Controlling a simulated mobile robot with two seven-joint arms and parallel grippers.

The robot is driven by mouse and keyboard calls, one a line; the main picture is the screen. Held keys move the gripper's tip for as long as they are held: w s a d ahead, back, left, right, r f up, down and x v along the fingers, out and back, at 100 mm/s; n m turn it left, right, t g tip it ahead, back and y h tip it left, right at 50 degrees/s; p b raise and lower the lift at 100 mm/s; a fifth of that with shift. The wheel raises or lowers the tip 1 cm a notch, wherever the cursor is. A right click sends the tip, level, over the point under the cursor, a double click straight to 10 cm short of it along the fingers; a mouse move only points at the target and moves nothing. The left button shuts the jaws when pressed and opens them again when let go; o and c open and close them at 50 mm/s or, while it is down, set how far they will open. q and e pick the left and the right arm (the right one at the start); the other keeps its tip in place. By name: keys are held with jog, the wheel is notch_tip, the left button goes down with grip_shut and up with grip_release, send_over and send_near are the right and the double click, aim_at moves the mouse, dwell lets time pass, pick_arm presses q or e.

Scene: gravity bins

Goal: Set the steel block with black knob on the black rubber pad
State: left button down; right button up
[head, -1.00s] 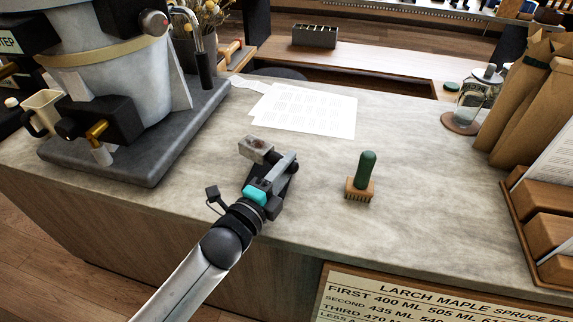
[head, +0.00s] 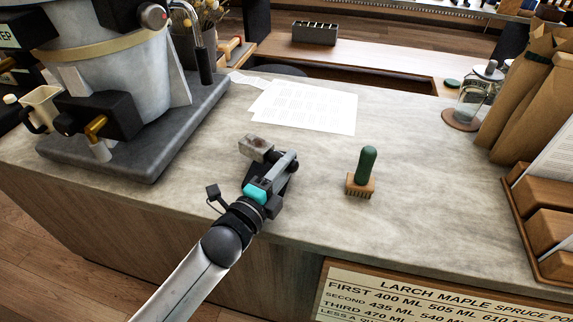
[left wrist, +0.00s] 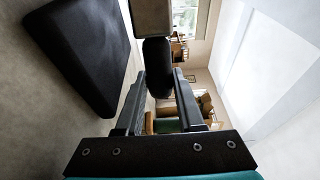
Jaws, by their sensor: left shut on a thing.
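The steel block (head: 257,148) is at the fingertips of my left gripper (head: 270,165) in the head view, over the middle of the counter. In the left wrist view, its black knob (left wrist: 157,66) sits between the two fingers of my left gripper (left wrist: 159,80), which is shut on it. The block's steel body (left wrist: 151,17) shows beyond the knob, partly cut off by the top edge. A thick black slab that looks like the rubber pad (left wrist: 78,50) lies on the counter at the left there, apart from the block. I cannot clearly pick the pad out in the head view.
A green-handled brush (head: 366,168) stands on the counter (head: 420,190) right of my gripper. Printed sheets (head: 305,107) lie behind it. A large machine on a grey base (head: 150,160) stands at the left. Brown bags (head: 525,90) and a glass jar (head: 473,98) are at the right.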

pick_arm(q)
jog(key=shift+c, duration=2.2)
grip_release()
jog(key=shift+c, duration=1.1)
jog(key=shift+c, duration=0.8)
